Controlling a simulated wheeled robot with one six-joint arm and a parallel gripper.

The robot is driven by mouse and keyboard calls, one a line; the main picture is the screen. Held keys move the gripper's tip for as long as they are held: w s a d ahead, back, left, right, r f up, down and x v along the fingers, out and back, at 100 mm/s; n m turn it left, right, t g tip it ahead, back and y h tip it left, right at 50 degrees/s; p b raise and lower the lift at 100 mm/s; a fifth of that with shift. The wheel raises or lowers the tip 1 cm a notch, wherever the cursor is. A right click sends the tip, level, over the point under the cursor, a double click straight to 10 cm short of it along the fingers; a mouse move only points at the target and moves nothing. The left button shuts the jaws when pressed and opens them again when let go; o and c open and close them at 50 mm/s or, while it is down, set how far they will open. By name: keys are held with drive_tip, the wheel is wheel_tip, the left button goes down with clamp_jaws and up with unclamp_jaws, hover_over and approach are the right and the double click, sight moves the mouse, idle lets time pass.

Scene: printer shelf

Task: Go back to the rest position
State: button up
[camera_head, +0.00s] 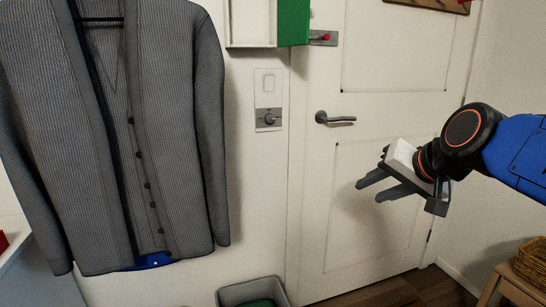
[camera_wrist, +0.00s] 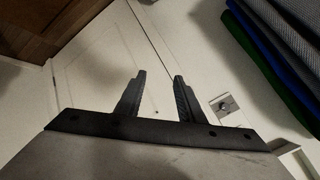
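My gripper (camera_head: 374,187) is in front of the white door (camera_head: 385,240) at the right of the head view, with its fingers pointing left. Its two fingers are apart with nothing between them. In the wrist view my gripper (camera_wrist: 158,80) also shows both dark fingers spread and empty, with the pale door and wall behind. My arm comes in from the right edge of the head view.
A grey cardigan (camera_head: 185,150) hangs at the left. A door handle (camera_head: 335,118) and a wall switch plate (camera_head: 268,100) are near the middle. A grey bin (camera_head: 232,296) stands at the bottom. A wicker basket (camera_head: 532,262) sits on a wooden stool at lower right.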

drive_tip(key=s+d+f+n+g+h, duration=0.1)
drive_tip(key=s+d+f+n+g, duration=0.1)
drive_tip(key=s+f, duration=0.6)
drive_tip(key=s+d+f+n+g+h, duration=0.2)
drive_tip(key=s+d+f, duration=0.2)
drive_tip(key=s+f, duration=0.5)
wheel_tip(320, 180, down, 3)
drive_tip(key=shift+f+n, duration=0.1)
drive_tip(key=shift+n, duration=0.2)
